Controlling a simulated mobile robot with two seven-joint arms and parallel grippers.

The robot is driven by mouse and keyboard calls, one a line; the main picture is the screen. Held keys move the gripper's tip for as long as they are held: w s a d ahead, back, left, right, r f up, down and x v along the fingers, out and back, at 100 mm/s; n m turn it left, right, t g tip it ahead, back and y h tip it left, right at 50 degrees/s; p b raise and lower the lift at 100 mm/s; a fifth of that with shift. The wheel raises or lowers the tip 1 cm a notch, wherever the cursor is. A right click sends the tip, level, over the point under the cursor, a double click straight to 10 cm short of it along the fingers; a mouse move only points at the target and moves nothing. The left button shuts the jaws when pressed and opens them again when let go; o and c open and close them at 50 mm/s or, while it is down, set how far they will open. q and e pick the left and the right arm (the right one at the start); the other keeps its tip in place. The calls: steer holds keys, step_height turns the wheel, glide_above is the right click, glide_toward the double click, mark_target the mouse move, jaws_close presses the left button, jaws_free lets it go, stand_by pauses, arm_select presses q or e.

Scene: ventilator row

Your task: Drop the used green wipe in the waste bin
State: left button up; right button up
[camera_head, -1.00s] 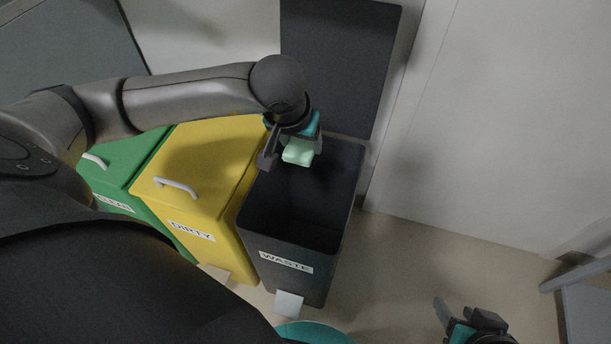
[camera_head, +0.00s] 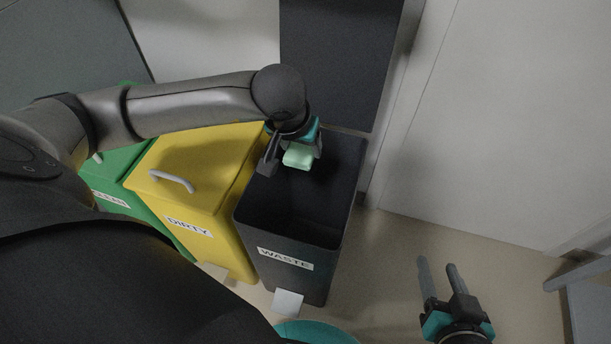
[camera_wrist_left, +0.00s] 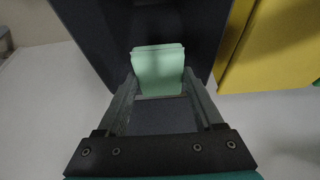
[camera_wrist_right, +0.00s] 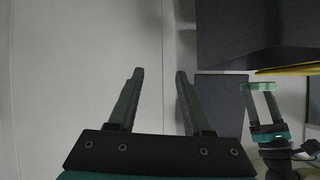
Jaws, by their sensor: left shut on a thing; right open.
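The green wipe (camera_head: 299,157) is a pale green folded piece held in my left gripper (camera_head: 292,163). It shows between the fingertips in the left wrist view (camera_wrist_left: 159,70). My left gripper is shut on it, over the back part of the waste bin's opening. The waste bin (camera_head: 287,262) is dark grey, labelled WASTE, with its lid (camera_head: 338,60) raised behind it. Its inside looks dark and no contents can be made out. My right gripper (camera_head: 437,265) is open and empty, low at the right, apart from the bin. The right wrist view (camera_wrist_right: 158,75) shows its fingers apart.
A yellow bin (camera_head: 205,180) labelled DIRTY stands directly left of the waste bin, its lid shut. A green bin (camera_head: 118,185) labelled CLEAN stands further left. A pale wall or door (camera_head: 490,130) is at the right. Floor right of the waste bin is clear.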

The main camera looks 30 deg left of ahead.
arm_select(q)
steer(key=o, duration=1.3)
steer(key=shift+r, duration=0.1)
